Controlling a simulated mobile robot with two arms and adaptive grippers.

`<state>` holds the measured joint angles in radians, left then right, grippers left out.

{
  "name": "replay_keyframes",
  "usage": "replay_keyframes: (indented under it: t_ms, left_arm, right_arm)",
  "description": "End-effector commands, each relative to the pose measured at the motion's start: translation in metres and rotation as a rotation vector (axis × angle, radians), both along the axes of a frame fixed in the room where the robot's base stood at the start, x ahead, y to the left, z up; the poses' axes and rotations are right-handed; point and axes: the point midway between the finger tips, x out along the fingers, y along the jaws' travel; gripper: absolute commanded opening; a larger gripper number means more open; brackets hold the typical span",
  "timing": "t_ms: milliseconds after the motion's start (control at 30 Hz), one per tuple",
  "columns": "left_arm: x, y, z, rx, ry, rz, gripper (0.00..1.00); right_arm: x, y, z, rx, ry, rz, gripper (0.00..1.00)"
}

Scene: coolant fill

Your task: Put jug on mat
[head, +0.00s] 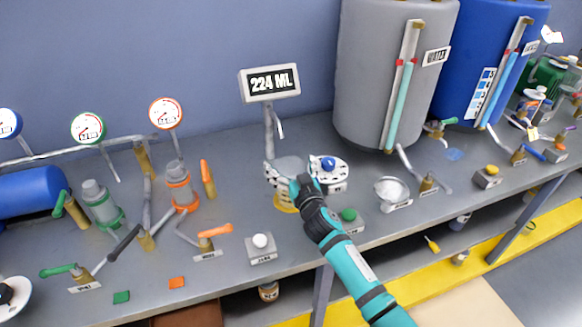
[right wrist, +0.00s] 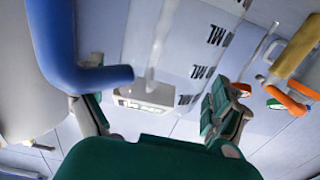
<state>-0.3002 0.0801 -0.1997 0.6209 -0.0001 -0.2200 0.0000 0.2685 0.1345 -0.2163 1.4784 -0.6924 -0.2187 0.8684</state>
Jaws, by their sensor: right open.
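The jug (head: 289,165) is a pale, see-through vessel below the 224 ML display. It appears to stand over the yellow mat (head: 286,208), whose front edge shows below it; the exact contact is hard to see. My right gripper (head: 304,182) is at the jug's right front side and covers part of it. In the right wrist view, the open fingers (right wrist: 163,112) have a clear wall with ML marks (right wrist: 215,35) beyond them, and a thick blue bar, perhaps the jug's handle (right wrist: 90,77), crosses at the left. My left gripper is not in view.
The display (head: 269,83) stands on a post behind the jug. A white round dial with a blue knob (head: 328,163) is just right of it. Grey and blue tanks stand behind.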

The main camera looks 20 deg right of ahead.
Motion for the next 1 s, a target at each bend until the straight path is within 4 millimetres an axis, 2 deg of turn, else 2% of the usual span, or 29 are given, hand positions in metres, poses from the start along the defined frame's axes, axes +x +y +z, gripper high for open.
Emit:
replay_keyframes:
  t_ms: [167,267,500,700,833,1000]
  left_arm:
    - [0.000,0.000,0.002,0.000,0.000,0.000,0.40]
    - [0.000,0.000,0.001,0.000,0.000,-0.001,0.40]
    - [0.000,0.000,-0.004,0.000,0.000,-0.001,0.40]
    - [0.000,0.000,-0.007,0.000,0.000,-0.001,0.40]
    - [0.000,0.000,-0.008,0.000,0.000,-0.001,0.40]
    - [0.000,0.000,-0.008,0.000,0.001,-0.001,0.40]
  right_arm:
    - [-0.008,0.000,0.002,0.000,0.000,0.000,1.00]
    - [-0.025,-0.001,0.001,0.001,0.001,0.001,1.00]
    - [-0.077,-0.003,0.000,0.002,0.001,0.001,1.00]
    - [-0.109,-0.004,0.000,0.000,0.001,0.000,1.00]
    - [-0.118,-0.004,0.002,0.000,0.000,0.000,1.00]
    - [-0.120,-0.004,0.002,0.000,0.000,0.000,1.00]
